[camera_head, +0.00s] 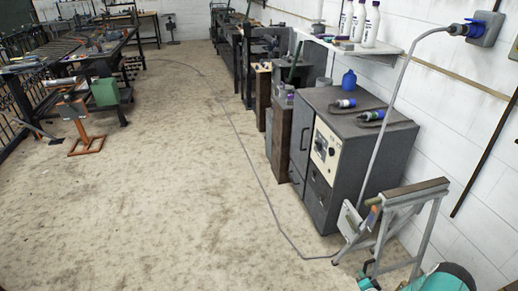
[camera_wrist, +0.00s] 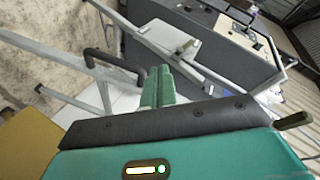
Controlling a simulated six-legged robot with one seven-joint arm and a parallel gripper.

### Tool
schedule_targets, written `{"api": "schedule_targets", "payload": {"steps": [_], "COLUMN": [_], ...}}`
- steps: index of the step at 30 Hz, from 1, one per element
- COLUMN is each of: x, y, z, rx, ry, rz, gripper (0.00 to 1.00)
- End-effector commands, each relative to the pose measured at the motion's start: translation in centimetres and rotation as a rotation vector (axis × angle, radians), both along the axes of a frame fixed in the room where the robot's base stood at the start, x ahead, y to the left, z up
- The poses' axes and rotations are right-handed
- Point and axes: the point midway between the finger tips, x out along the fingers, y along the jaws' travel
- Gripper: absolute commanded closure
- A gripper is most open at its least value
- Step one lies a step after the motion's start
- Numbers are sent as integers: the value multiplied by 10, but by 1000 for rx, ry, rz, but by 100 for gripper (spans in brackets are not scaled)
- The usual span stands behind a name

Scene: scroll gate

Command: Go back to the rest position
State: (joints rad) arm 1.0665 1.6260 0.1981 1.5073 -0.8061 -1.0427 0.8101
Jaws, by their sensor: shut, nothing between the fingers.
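My gripper (camera_wrist: 166,74) shows in the wrist view as two green fingers close together, with nothing between them. Beyond the fingers are the pale metal bars of a folding stand (camera_wrist: 60,97), with the grey side of a cabinet (camera_wrist: 215,50) behind. I cannot tell how far the fingers are from the bars. In the head view, teal parts of my arm (camera_head: 445,280) show at the bottom right corner, just in front of the stand (camera_head: 413,193). The fingers cannot be made out clearly there.
A grey cabinet (camera_head: 347,165) with a control panel stands against the right wall. A cable (camera_head: 393,98) hangs from a wall socket (camera_head: 484,28) and runs along the floor. Workbenches (camera_head: 85,55) and an orange stand (camera_head: 82,128) are at the left. The middle floor (camera_head: 150,200) is mostly clear.

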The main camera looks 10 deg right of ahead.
Motion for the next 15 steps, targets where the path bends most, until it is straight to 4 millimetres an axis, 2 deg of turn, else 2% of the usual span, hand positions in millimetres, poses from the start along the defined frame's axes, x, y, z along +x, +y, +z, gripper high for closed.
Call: {"api": "schedule_targets", "payload": {"steps": [1,8,15], "x": [16,64,102], "y": [-6,-14,0], "z": [22,105,202], "rx": [-39,-185,-328], "ry": [29,182,321], "rz": [29,123,202], "gripper": [100,100,100]}}
